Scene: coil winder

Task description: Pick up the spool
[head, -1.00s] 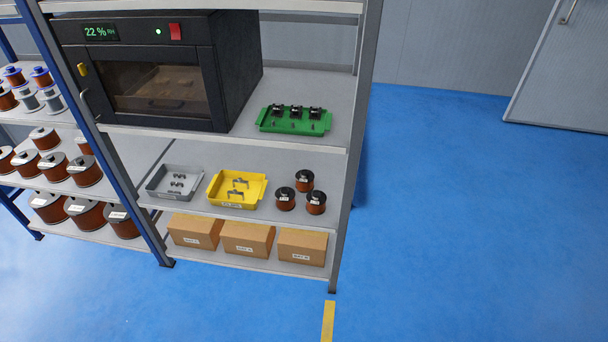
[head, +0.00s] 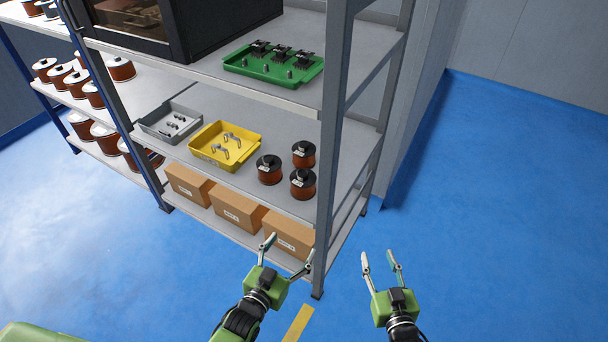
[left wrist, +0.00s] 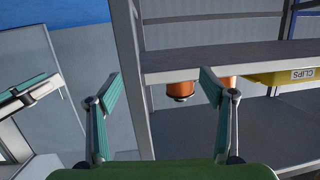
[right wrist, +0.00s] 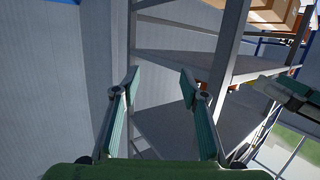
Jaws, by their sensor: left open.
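Three small spools with copper-coloured windings and black tops stand on the shelf in the head view: a left one (head: 269,171), a back one (head: 304,155) and a front right one (head: 303,184). In the left wrist view a spool (left wrist: 180,89) shows between the fingers, with another partly hidden behind a finger. My left gripper (head: 290,249) is open and empty, in front of the shelf unit and lower in the picture than the spools. My right gripper (head: 379,257) is open and empty, to the right of the rack's front post.
A yellow bin (head: 205,158) and a grey bin (head: 150,129) share the spools' shelf. A green tray (head: 290,80) sits on the shelf above, cardboard boxes (head: 237,208) below. The rack post (head: 328,150) stands near both grippers. Blue floor (head: 480,220) is clear at right.

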